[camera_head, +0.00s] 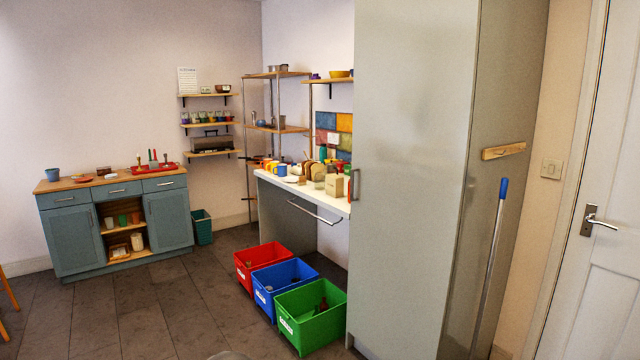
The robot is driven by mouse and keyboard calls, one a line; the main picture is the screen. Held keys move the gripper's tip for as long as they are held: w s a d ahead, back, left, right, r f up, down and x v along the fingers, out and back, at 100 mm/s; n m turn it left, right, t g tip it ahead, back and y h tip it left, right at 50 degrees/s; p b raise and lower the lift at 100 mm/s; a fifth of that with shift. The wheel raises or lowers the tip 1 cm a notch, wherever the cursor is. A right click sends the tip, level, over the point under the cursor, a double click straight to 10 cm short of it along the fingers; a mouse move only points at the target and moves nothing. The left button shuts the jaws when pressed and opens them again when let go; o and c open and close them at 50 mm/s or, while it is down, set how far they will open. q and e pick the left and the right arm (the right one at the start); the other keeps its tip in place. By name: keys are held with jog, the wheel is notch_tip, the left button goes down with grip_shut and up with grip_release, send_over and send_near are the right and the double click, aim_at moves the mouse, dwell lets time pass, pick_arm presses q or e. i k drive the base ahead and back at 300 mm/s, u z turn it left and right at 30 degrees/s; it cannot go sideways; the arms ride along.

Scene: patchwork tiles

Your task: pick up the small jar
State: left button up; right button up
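I cannot tell which thing is the small jar from this far off. A row of small jar-like containers with coloured contents (207,117) stands on the middle wall shelf at the back. The white counter (330,204) on the right holds several small items, too small to tell apart, with a tan block-like item (334,185) near its front. Neither of my grippers is in view.
A blue-grey cabinet (72,240) stands at the back left. Red (246,279), blue (264,299) and green (300,335) bins sit on the floor before the counter. A tall grey cupboard (410,180) blocks the right. The tiled floor at left-centre is clear.

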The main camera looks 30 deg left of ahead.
aim_at(319, 177)
jog(key=z, duration=0.8)
jog(key=i, duration=0.15)
jog(key=u, duration=3)
jog(key=i, duration=0.85)
jog(key=u, duration=0.2)
jog(key=i, duration=2.75)
jog(key=z, duration=0.35)
jog(key=i, duration=1.4)
jog(key=z, duration=1.1)
jog(key=i, duration=1.25)
jog(key=z, duration=0.85)
